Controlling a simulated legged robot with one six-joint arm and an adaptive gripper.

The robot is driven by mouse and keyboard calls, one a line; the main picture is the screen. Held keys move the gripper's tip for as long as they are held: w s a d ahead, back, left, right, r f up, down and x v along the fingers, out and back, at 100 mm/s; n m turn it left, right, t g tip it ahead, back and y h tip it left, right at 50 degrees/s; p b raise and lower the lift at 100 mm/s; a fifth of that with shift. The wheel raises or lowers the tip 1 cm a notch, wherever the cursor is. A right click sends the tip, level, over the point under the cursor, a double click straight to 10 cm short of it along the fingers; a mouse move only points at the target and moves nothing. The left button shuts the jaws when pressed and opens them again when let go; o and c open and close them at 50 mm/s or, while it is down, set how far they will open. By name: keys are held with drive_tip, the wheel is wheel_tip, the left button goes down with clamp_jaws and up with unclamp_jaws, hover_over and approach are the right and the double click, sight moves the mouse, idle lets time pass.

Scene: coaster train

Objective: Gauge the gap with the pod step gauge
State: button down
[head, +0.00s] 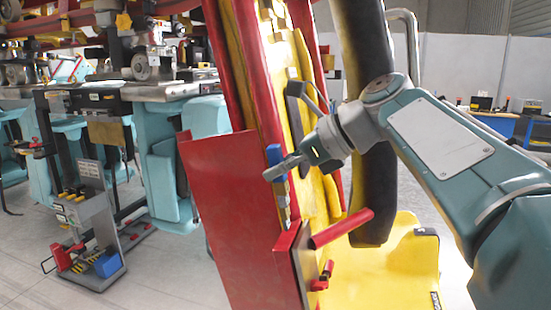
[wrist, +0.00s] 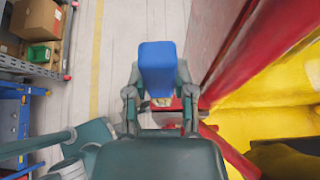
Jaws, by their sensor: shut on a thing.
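My gripper (head: 279,169) is shut on a blue block-like piece (head: 274,154), which I take to be the pod step gauge. In the wrist view my gripper's fingers (wrist: 160,96) flank its blue end (wrist: 157,66). The gauge is upright beside the red and yellow pod (head: 299,140), close to the top of a red panel (head: 228,215). The gap cannot be made out, and I cannot tell whether the gauge touches the pod.
A dark padded restraint (head: 366,120) hangs right of my gripper, above a yellow seat (head: 405,258). A red bar (head: 342,228) sticks out below. A grey tool stand (head: 92,225) is on the floor at left. The wrist view shows shelving with boxes (wrist: 38,20) and clear floor.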

sight(286, 183)
drive_tip(key=shift+s+d, duration=0.1)
drive_tip(key=shift+d, duration=0.15)
drive_tip(key=shift+s+d+f, duration=0.1)
drive_tip(key=shift+d+f, duration=0.05)
drive_tip(key=shift+f, duration=0.55)
drive_tip(key=shift+s+d+f, duration=0.1)
drive_tip(key=shift+f, duration=0.55)
idle(1.1)
drive_tip(key=shift+w+a+r, duration=0.1)
drive_tip(key=shift+w+a, duration=0.05)
idle(1.7)
drive_tip(key=shift+f, duration=0.2)
idle(0.9)
drive_tip(key=shift+w+a+r, duration=0.1)
drive_tip(key=shift+a+r, duration=0.1)
drive_tip(key=shift+r, duration=0.85)
drive_tip(key=shift+w+a+r, duration=0.1)
drive_tip(key=shift+a+r, duration=0.1)
drive_tip(key=shift+r, duration=0.8)
drive_tip(key=shift+s, duration=0.1)
